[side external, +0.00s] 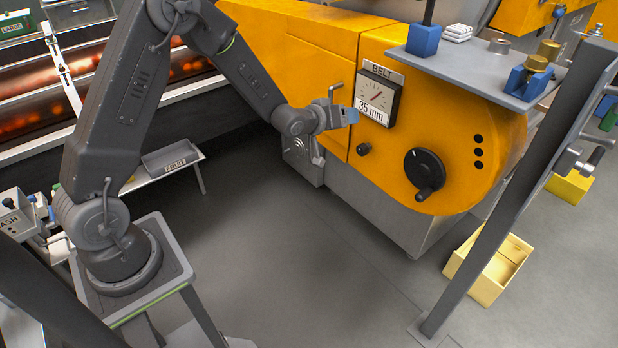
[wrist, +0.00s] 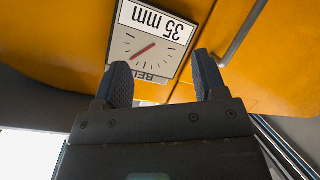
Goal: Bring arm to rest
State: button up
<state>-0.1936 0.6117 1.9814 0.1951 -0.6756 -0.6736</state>
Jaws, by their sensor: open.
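My gripper (side external: 350,116) is stretched out toward the orange machine, just left of the BELT gauge (side external: 377,97) in the side view. In the wrist view my gripper (wrist: 163,82) has its two dark fingers apart with nothing between them. The gauge also shows in the wrist view (wrist: 150,40), upside down, beyond the fingertips, reading 35 mm with a red needle. Some space seems to lie between the fingers and the machine, but I cannot tell how much.
The orange machine (side external: 300,60) has a black rotary knob (side external: 425,172) below the gauge. A grey shelf (side external: 470,65) juts out above. A grey post (side external: 510,200) stands at the right, near a yellow crate (side external: 478,283). A low grey tray table (side external: 170,160) stands behind my arm. The middle floor is clear.

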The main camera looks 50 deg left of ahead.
jog(key=s+d+r+m+g, duration=0.3)
jog(key=s+d+r+g, duration=0.1)
jog(key=s+r, duration=0.8)
jog(key=s+d+r+m+g, duration=0.1)
jog(key=s+d+m+g, duration=0.1)
jog(key=s, duration=0.9)
jog(key=s+d+r+m+g+h, duration=0.1)
jog(key=s+d+r+m+g, duration=0.1)
jog(key=s, duration=1)
jog(key=shift+d, duration=0.35)
